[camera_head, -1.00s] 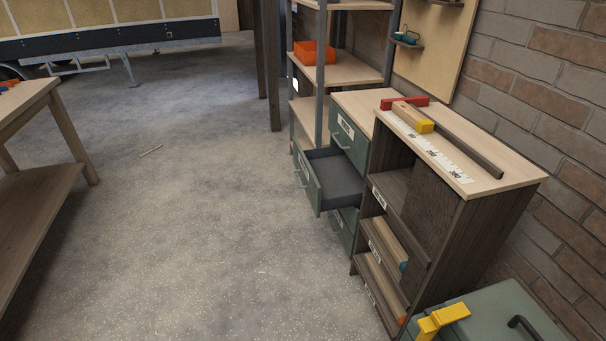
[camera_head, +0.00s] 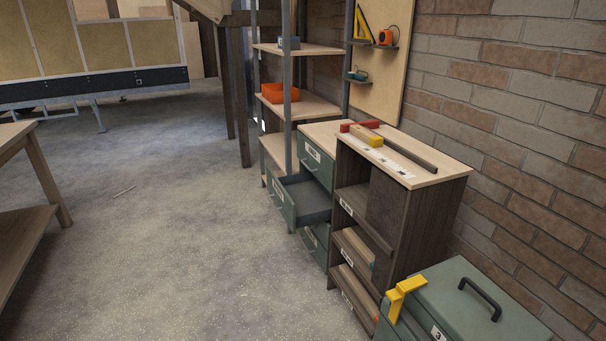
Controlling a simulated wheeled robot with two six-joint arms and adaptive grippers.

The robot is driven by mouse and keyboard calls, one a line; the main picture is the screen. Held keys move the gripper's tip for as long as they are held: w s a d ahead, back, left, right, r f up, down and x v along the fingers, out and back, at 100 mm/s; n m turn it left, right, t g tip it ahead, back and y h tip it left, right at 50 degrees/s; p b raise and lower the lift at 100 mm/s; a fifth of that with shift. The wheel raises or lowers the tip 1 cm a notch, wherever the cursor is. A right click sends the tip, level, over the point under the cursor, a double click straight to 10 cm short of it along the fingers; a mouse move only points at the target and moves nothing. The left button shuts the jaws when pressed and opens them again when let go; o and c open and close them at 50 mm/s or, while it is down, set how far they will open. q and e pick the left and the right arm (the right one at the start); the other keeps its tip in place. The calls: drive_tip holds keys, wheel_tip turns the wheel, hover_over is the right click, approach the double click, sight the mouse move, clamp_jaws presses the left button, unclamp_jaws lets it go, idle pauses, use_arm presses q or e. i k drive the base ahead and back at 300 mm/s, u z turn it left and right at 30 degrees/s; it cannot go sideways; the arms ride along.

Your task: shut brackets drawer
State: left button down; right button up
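In the head view a green drawer cabinet (camera_head: 321,165) stands against the brick wall, between a shelf rack and a dark wooden shelf unit. Its middle drawer (camera_head: 281,202) is pulled out to the left, with its grey inside showing empty. The drawer above it and the drawer below it (camera_head: 315,245) look shut. The labels on the drawers are too small to read, so I cannot tell which says brackets. Neither of my grippers shows in the view.
The dark shelf unit (camera_head: 401,222) stands nearer than the cabinet, with tools on top. A green box (camera_head: 470,300) with a black handle and yellow piece is at the lower right. A wooden workbench (camera_head: 32,175) is at the left.

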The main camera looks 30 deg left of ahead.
sight(302, 201)
drive_tip(key=u, duration=0.65)
drive_tip(key=i, duration=0.6)
drive_tip(key=u, duration=1.05)
drive_tip(key=i, duration=1.95)
drive_tip(key=z, duration=0.65)
